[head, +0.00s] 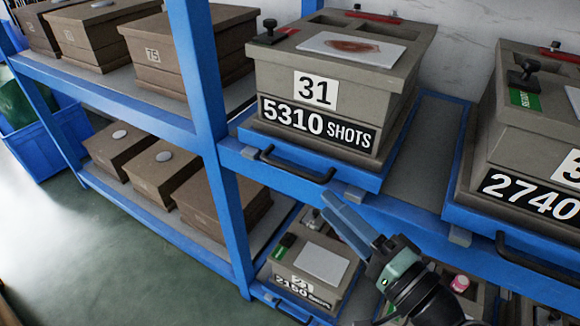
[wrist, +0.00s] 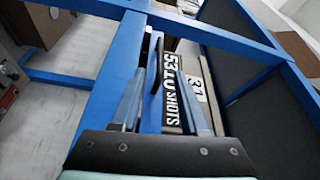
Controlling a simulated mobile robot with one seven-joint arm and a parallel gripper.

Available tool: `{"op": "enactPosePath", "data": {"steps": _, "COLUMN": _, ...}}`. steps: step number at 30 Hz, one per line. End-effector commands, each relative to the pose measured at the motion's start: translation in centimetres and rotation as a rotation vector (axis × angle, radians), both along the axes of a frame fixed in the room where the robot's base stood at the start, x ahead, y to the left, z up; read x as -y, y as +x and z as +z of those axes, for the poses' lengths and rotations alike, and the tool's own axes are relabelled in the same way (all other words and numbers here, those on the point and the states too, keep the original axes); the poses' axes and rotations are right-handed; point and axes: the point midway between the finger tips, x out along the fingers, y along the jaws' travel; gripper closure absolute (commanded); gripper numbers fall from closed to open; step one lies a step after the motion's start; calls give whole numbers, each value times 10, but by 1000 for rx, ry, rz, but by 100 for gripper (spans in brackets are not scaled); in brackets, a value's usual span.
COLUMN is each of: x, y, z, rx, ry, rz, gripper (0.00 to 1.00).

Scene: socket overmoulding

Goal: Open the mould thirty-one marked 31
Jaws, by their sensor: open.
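Mould 31 (head: 385,100) is a grey-brown box on a blue pull-out tray (head: 362,178) on the upper shelf. It bears a white "31" plate and a black "5310 SHOTS" plate, which also show in the wrist view (wrist: 197,88). Its lid (head: 405,62) lies on the box and carries a black knob (head: 268,32), a red piece (head: 372,17) and a white sheet with a brown mark. A black handle (head: 290,167) fronts the tray. My gripper (head: 329,203) is open and empty, below and right of this handle. In the wrist view the handle (wrist: 157,65) appears between or beyond the fingers; contact cannot be told.
A second mould (head: 525,140) marked "2740" stands to the right on its own tray. A blue rack post (head: 203,80) stands left of mould 31. More moulds sit on the left shelves, and one (head: 318,262) is below. Open floor (head: 130,270) lies front left.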

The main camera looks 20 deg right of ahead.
Motion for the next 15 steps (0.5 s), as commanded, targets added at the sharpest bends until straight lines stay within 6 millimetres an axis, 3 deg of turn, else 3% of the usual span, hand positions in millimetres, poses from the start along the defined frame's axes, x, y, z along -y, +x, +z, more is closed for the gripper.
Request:
{"op": "enactPosePath", "data": {"steps": 9, "x": -19, "y": 65, "z": 4, "rx": 1, "ry": -4, "rz": 4, "gripper": 55}}
{"op": "enactPosePath", "data": {"steps": 15, "x": -28, "y": 94, "z": 7, "rx": 1, "ry": -5, "rz": 3, "gripper": 55}}
